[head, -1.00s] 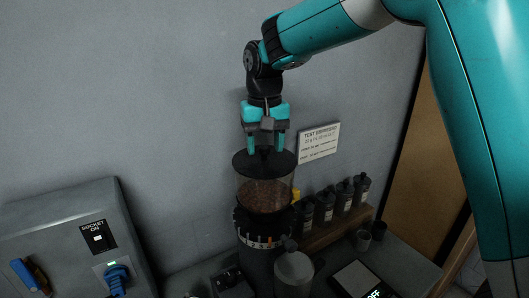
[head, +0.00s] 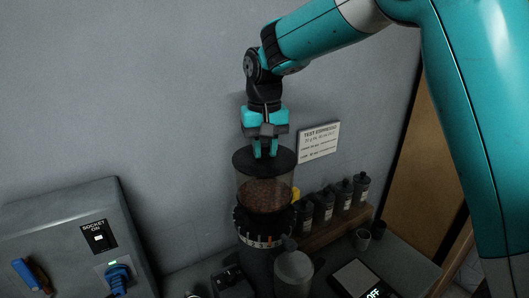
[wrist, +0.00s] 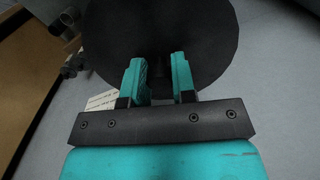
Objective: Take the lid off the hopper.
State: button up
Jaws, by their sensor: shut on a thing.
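The hopper (head: 264,195) is a clear cylinder with brown beans in it, on top of a dark grinder. Its lid (head: 284,163) is a flat black disc that sits on the hopper's top with no gap that I can make out. My gripper (head: 265,154) points down over the middle of the lid, its teal fingers shut on the lid's knob, which they mostly hide. In the wrist view, the fingers (wrist: 158,65) stand on both sides of the dark centre of the lid (wrist: 205,35).
A socket box (head: 70,230) with a blue plug stands at the left. Several dark canisters (head: 325,205) stand on a shelf to the right, near a small sign (head: 319,142) on the wall. A grey jug (head: 293,272) stands in front of the grinder. The wall above is clear.

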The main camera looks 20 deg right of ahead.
aim_at(265, 145)
notch_tip(265, 145, up, 20)
jog(key=b, duration=0.2)
jog(key=shift+f, duration=0.2)
